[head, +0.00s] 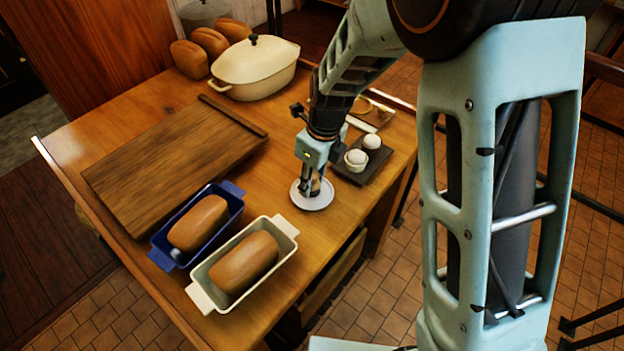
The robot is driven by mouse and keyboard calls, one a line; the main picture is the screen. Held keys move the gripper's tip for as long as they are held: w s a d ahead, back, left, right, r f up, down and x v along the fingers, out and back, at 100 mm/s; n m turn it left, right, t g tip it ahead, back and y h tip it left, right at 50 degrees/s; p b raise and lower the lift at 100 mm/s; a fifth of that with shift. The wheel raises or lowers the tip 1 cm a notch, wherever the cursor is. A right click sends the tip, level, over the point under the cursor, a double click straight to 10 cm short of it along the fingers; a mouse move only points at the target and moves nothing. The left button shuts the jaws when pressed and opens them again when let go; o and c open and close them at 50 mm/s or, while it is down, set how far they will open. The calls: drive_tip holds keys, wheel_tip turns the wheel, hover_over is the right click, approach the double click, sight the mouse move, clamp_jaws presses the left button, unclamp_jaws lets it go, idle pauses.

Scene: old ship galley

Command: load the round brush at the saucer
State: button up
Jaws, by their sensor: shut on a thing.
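The saucer (314,203) is a small white dish near the table's right edge, beside the egg tray. My gripper (312,190) points down right over it and is shut on the round brush (316,185). Only a small tan bit of the brush shows between the dark fingers. The fingertips and brush are low at the saucer; I cannot tell whether the brush touches it.
Loaves sit in a blue pan (163,257) and a cream pan (208,300). A wooden board (170,165) lies to the left. A lidded cream pot (255,68) and loose loaves (210,42) stand behind. A dark tray (352,177) holds white eggs (357,157) close to my gripper.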

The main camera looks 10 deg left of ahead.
sight(315, 172)
drive_tip(key=shift+f, duration=0.5)
idle(1.3)
wheel_tip(315, 172, up, 7)
drive_tip(key=p, duration=0.6)
drive_tip(key=shift+r, duration=0.15)
idle(0.8)
drive_tip(key=shift+w+d+n, duration=0.2)
drive_tip(key=shift+d+n, duration=0.3)
drive_tip(key=shift+d, duration=0.05)
drive_tip(key=d+r+n+g+h, duration=0.1)
drive_tip(key=d+n+g, duration=0.1)
drive_tip(key=d+n, duration=1.8)
drive_tip(key=shift+w+n+g+h, duration=0.3)
drive_tip(key=shift+n, duration=0.9)
